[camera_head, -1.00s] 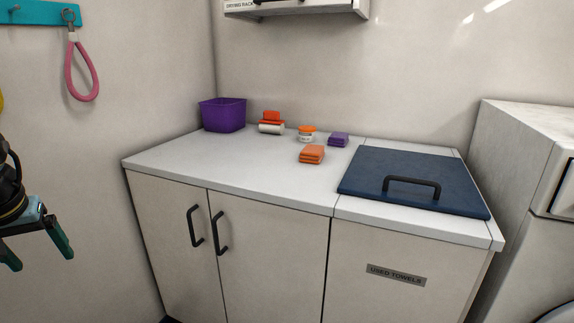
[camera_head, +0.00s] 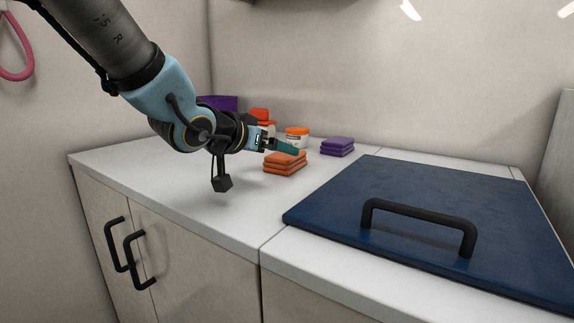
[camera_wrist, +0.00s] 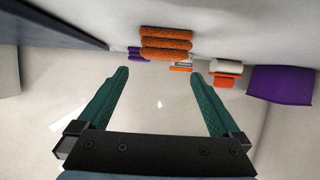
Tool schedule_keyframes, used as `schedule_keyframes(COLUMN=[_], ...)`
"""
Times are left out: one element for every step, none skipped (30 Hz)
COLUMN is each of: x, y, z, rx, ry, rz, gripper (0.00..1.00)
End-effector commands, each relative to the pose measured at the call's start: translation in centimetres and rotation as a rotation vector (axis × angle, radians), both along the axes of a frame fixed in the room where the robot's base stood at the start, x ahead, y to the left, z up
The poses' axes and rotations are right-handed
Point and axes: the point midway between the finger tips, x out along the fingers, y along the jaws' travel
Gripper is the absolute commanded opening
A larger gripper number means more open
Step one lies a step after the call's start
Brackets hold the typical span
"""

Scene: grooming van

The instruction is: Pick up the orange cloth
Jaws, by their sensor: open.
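The orange cloth (camera_head: 284,164) is a folded stack lying on the light grey counter. In the wrist view the orange cloth (camera_wrist: 166,43) lies ahead of the fingertips, near the middle. My gripper (camera_head: 290,149) is close to the cloth, and in the head view its fingers overlap the cloth's upper back edge. In the wrist view my gripper (camera_wrist: 159,75) is open, with its two green fingers wide apart and nothing between them. I cannot tell whether a finger touches the cloth.
A folded purple cloth (camera_head: 338,147) and an orange-lidded jar (camera_head: 297,136) stand behind the orange cloth. A purple bin (camera_wrist: 281,84) and an orange-and-white item (camera_wrist: 227,72) are to one side. A blue lid (camera_head: 420,215) with a black handle covers the right side.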

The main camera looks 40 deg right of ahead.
Motion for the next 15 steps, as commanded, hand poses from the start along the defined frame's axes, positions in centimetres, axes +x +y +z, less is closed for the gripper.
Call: schedule_keyframes(x=[0.1,0.2,0.3,0.3,0.4,0.5,0.6,0.8,1.0,1.2,1.4,1.6,1.7,1.8,1.9], y=[-0.4,-0.6,-0.8,-0.9,-1.0,-1.3,-1.6,-1.9,-2.3,-2.7,-3.1,-3.5,-3.9,-4.2,-4.6], z=[-0.3,-0.4,-0.4,-0.5,-0.6,-0.7,-0.9,-1.2,-1.5,-1.8,-2.0,-2.3,-2.3,-2.4,-2.6], rx=[0.001,0.001,0.002,0.002,0.001,0.002,0.002,0.003,0.004,0.004,0.003,0.004,0.003,0.002,0.002], ry=[0.000,0.000,0.001,0.000,0.000,0.001,0.002,0.002,0.001,0.001,0.001,0.000,0.001,0.001,0.001], rz=[0.000,0.000,0.000,0.001,0.001,0.001,0.000,0.000,0.001,0.001,0.001,0.000,0.000,0.000,0.001], gripper=[1.00,1.00,1.00,1.00,1.00,1.00,1.00,1.00,1.00,1.00,1.00,1.00,1.00,1.00,1.00])
